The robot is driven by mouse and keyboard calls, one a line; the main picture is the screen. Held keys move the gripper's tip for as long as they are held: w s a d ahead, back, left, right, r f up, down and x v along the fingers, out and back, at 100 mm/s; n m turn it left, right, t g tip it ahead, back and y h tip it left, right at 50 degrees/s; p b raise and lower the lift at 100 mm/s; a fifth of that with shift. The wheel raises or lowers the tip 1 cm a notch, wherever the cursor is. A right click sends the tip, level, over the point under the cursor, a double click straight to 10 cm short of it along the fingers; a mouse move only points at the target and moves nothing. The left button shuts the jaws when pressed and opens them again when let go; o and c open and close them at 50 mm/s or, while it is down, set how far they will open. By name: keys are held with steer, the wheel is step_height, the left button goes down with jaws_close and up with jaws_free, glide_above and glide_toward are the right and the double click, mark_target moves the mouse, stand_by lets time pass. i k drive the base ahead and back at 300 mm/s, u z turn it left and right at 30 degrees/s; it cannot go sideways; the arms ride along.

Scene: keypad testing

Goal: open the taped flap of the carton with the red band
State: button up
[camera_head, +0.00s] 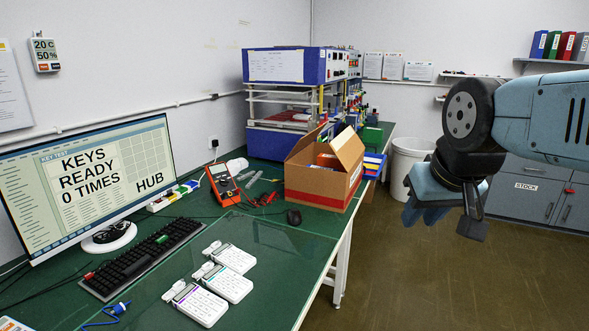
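A brown cardboard carton (328,188) stands on the green bench near its right edge. Its top looks open, with one flap raised at the right and another raised at the back left. Items show inside. I cannot make out any tape. My gripper (425,215) hangs in the air right of the carton, beyond the bench edge, apart from it and pointing down. I cannot tell whether its fingers are open or shut; nothing held is visible.
An orange multimeter (223,184) and a black mouse (294,217) lie near the carton. Blue bench equipment (288,65) stands behind it. A monitor (85,180), a keyboard (140,260) and white keypads (220,285) fill the left and front. A white bin (408,165) stands on the floor.

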mark_target(348, 147)
steer(key=u, duration=0.1)
steer(key=i, duration=1.4)
steer(key=u, duration=0.1)
